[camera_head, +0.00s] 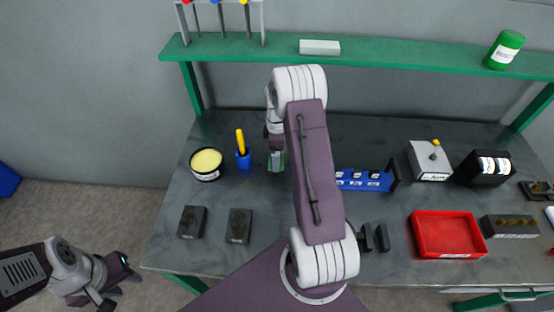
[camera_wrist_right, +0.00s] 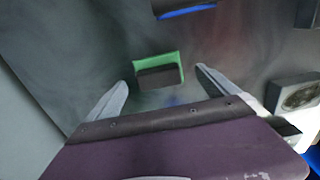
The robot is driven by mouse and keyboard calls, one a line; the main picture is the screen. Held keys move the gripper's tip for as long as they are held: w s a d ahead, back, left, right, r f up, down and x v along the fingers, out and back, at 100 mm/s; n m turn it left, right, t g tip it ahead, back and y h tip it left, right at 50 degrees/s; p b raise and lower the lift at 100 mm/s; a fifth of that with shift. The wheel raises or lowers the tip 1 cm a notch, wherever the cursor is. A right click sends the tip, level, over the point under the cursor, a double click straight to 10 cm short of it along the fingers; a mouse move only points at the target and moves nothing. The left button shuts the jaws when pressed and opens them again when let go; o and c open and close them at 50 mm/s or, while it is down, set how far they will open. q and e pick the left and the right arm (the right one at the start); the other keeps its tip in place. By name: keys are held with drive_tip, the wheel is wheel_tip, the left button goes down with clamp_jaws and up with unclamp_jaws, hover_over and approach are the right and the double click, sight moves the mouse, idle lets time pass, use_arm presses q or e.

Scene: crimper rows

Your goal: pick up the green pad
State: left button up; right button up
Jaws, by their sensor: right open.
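The green pad (camera_wrist_right: 158,58) lies on the grey bench, with a dark block-shaped part on top of it. In the right wrist view it sits between the fingers of my right gripper (camera_wrist_right: 161,78), which are spread apart with nothing held. In the head view a little of the green pad (camera_head: 284,163) shows at the end of my right arm, mostly hidden by the gripper. My left gripper (camera_head: 118,274) hangs at the lower left, off the bench; its finger gap is unclear.
A tub of yellow stuff (camera_head: 206,164) and a blue cup (camera_head: 243,160) with a yellow handle stand left of the pad. Two dark blocks (camera_head: 191,222) lie in front. A blue rack (camera_head: 365,181) and red tray (camera_head: 449,235) are to the right. A green shelf (camera_head: 400,56) runs behind.

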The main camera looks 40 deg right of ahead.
wheel_tip(320, 180, down, 3)
drive_tip(key=shift+r, duration=0.2)
drive_tip(key=shift+w+f, duration=0.2)
drive_tip(key=shift+w, duration=0.05)
drive_tip(key=shift+s+r, duration=0.15)
drive_tip(key=shift+s, duration=0.05)
drive_tip(key=c, duration=1.5)
wheel_tip(320, 180, up, 10)
drive_tip(key=shift+f+b, duration=0.1)
drive_tip(key=shift+b, duration=0.25)
drive_tip(key=o, duration=0.9)
drive_tip(key=shift+w, duration=0.1)
drive_tip(key=shift+c, duration=0.2)
drive_tip(key=c, duration=0.6)
